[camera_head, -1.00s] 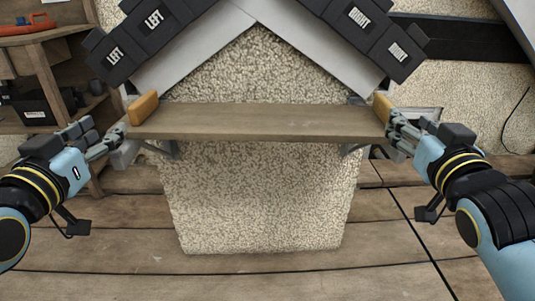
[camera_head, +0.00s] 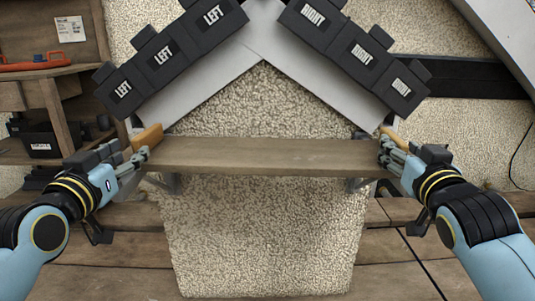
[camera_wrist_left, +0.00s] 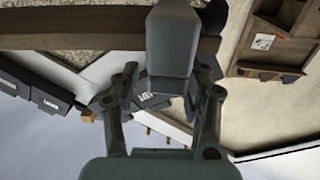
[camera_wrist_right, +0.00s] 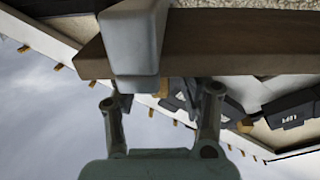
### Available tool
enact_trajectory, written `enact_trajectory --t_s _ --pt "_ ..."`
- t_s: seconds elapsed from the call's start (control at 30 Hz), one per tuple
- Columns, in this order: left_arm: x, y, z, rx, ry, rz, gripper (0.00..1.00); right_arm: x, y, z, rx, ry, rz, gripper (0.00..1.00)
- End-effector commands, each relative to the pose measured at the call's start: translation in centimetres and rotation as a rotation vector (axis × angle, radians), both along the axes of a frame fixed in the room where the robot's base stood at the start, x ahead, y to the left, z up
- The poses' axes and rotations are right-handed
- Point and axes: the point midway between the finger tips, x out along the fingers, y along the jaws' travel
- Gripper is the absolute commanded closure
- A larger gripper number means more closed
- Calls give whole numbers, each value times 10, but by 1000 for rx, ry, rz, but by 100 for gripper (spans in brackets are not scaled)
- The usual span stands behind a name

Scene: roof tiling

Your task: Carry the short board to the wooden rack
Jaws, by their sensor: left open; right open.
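A brown wooden board (camera_head: 265,155) lies level across brackets on the pebbled wall, below the gable; I take it as the short board. My left gripper (camera_head: 140,160) is open at its left end, and my right gripper (camera_head: 388,152) is open at its right end. In the left wrist view the board (camera_wrist_left: 70,28) runs behind the fingers; in the right wrist view it (camera_wrist_right: 235,42) passes close behind a finger. Contact with the fingers is hard to tell. The wooden rack (camera_head: 88,95) stands at the far left.
A tan block shows by each board end, left (camera_head: 147,137) and right (camera_head: 389,134). Black tiles marked LEFT (camera_head: 165,52) and RIGHT (camera_head: 365,52) lie on the gable slopes. The rack holds a red tool (camera_head: 38,65) and a dark box (camera_head: 38,140). Plank flooring (camera_head: 110,270) lies below.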

Motion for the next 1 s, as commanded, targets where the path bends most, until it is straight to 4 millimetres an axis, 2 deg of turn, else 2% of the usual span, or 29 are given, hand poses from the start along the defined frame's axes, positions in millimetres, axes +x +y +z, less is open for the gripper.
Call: enact_trajectory --t_s 0.1,0.3,0.7,1.0 --pt "21 -2 1 -2 -2 0 56 21 -2 0 1 -1 0 56" --pt "43 -4 0 0 0 0 56 42 -4 0 1 1 0 56" --pt "49 -4 0 0 0 0 56 49 -4 0 1 1 0 56" --pt "48 -4 0 0 0 0 94 48 -4 0 0 1 0 94"
